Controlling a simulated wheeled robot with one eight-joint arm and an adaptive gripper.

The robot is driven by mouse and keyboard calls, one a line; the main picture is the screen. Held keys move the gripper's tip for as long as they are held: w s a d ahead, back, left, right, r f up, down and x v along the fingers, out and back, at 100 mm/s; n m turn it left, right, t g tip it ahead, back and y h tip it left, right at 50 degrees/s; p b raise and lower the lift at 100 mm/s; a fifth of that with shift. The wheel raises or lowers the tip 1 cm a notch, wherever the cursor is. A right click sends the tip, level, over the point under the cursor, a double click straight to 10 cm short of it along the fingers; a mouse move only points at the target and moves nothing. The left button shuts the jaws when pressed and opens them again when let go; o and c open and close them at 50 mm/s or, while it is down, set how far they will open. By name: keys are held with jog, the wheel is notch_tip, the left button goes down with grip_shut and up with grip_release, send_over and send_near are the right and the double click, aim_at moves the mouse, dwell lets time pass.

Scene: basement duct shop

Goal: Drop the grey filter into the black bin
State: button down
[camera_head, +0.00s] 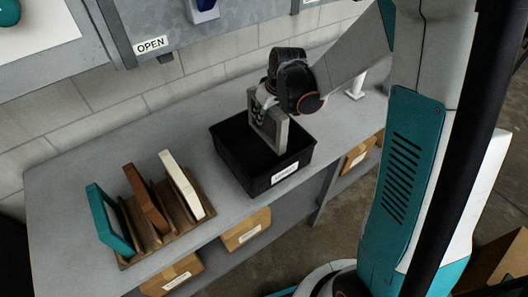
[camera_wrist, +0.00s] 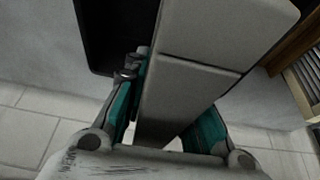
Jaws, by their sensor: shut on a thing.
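The grey filter (camera_head: 270,130) is a flat square frame, held upright by my gripper (camera_head: 265,100). In the head view its lower part overlaps the opening of the black bin (camera_head: 263,183), which stands on the grey bench. I cannot tell how deep its lower edge is. In the wrist view, my gripper (camera_wrist: 165,110) has its teal fingers on both sides of the grey filter (camera_wrist: 205,60), which hides much of the view. Part of the black bin (camera_wrist: 97,40) shows behind it on the left.
A wooden rack (camera_head: 165,235) at the left of the bench (camera_head: 75,185) holds a teal, a brown and a cream filter upright. A white post (camera_head: 357,82) stands on the bench to the right. Cardboard boxes (camera_head: 245,230) sit on the shelf below. Bench between rack and bin is clear.

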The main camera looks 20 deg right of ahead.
jog(key=c, duration=1.2)
grip_release()
jog(key=shift+c, duration=0.2)
jog(key=shift+r, duration=0.15)
jog(key=v, duration=1.2)
jog(key=shift+s, duration=0.15)
jog(key=s+f+m+t+b, duration=0.1)
jog(key=s+f+b, duration=0.1)
jog(key=s+b, duration=0.2)
jog(key=s+f+m+t+h+b, duration=0.1)
jog(key=s+f+b, duration=0.2)
jog(key=s, duration=0.6)
jog(key=s+f+m+t+b, duration=0.1)
jog(key=s+f+b, duration=0.2)
jog(key=s+b, duration=0.3)
jog(key=shift+s+a+f+m, duration=0.15)
jog(key=shift+s+a+m, duration=0.15)
jog(key=shift+s+a, duration=0.15)
